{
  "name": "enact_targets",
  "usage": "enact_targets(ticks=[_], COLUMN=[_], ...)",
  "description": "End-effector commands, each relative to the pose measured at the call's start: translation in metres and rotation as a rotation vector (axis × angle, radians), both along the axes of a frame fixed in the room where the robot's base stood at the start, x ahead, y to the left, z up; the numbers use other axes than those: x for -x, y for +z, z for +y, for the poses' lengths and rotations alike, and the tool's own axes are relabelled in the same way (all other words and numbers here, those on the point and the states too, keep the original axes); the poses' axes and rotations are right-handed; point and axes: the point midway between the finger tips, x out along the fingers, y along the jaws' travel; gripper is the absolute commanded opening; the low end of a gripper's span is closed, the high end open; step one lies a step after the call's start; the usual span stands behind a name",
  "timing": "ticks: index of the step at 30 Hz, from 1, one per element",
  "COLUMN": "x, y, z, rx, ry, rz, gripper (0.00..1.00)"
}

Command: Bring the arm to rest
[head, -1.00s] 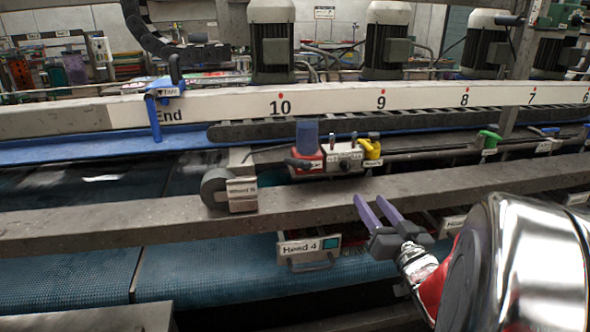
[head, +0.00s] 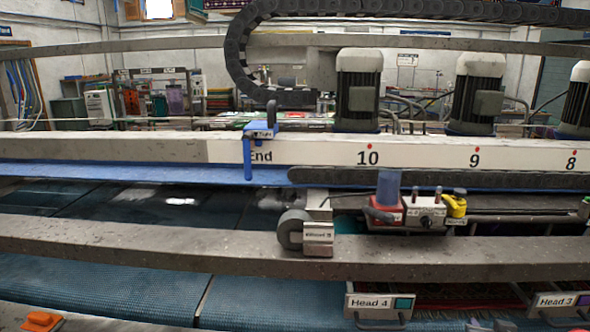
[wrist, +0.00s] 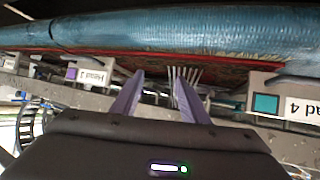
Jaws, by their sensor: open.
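My gripper (wrist: 158,77) shows in the wrist view as two purple fingers, apart and with nothing held between them. A rug edge and pale tines lie beyond the fingertips; I cannot tell how far off they are. The Head 4 box (wrist: 285,100) is to the right of the fingers and the Head 3 box (wrist: 90,75) to the left, both upside down in this view. In the head view my arm and gripper do not show clearly. There the Head 4 box (head: 379,302) and the Head 3 box (head: 562,301) are at the lower right.
A long grey beam (head: 150,248) crosses the head view above the blue belt (head: 100,290). A small control box (head: 424,213) with a yellow part stands behind the beam. Motors (head: 358,90) stand at the back. An orange piece (head: 42,320) is at the lower left.

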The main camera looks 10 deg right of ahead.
Motion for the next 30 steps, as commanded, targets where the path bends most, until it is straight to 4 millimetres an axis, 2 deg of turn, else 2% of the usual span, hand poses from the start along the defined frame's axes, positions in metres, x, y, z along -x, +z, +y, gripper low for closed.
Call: enact_targets(ticks=[8,14,20,30], x=[0.024,0.040,0.055,0.081], y=[-0.011,-0.012,-0.005,0.023], z=[0.032,0.073,0.131,0.245], rx=[-0.063,-0.128,-0.201,-0.295], ry=[-0.033,-0.011,0.060,0.281], rz=[0.210,0.344,0.463,0.581], gripper=[0.41,0.41,0.41,0.41])
